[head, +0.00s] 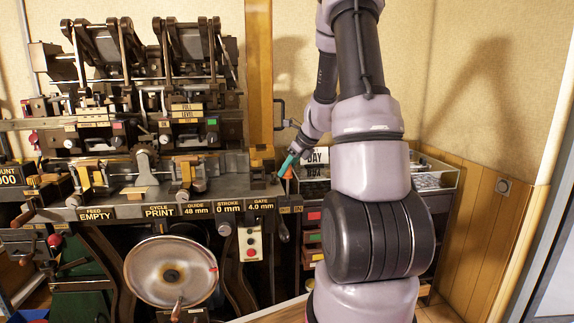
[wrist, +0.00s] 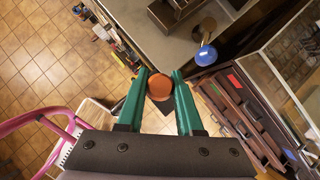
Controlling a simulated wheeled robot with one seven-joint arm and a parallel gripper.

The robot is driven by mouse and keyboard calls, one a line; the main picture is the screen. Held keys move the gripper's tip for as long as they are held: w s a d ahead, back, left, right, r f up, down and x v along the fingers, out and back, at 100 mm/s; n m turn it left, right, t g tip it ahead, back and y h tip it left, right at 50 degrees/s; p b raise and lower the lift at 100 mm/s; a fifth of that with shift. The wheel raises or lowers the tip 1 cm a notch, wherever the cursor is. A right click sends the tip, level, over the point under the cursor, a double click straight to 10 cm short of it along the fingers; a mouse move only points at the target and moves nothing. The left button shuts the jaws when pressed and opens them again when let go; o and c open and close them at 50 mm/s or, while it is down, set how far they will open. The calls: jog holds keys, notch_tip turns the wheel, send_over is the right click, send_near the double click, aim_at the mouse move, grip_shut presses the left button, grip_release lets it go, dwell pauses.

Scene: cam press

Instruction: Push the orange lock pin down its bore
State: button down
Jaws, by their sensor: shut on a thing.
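The orange lock pin (wrist: 159,87) shows end-on as a round orange-brown head in the wrist view. My gripper (wrist: 160,78) has its two teal fingers shut on the head, one on each side. In the head view my gripper (head: 287,166) is at the right end of the press (head: 225,187), and a bit of the orange pin (head: 289,174) shows beneath the fingertips. The bore is hidden, and I cannot tell how far the pin sits in it.
A blue round knob (wrist: 205,54) stands close by in the wrist view. A tray cabinet (head: 429,163) is to the right, behind my arm. A large flywheel (head: 171,276) and a red-button control box (head: 250,243) are lower on the press front.

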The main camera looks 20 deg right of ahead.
jog(key=shift+f, duration=3.7)
jog(key=shift+c, duration=2.4)
grip_release()
jog(key=shift+r, duration=0.1)
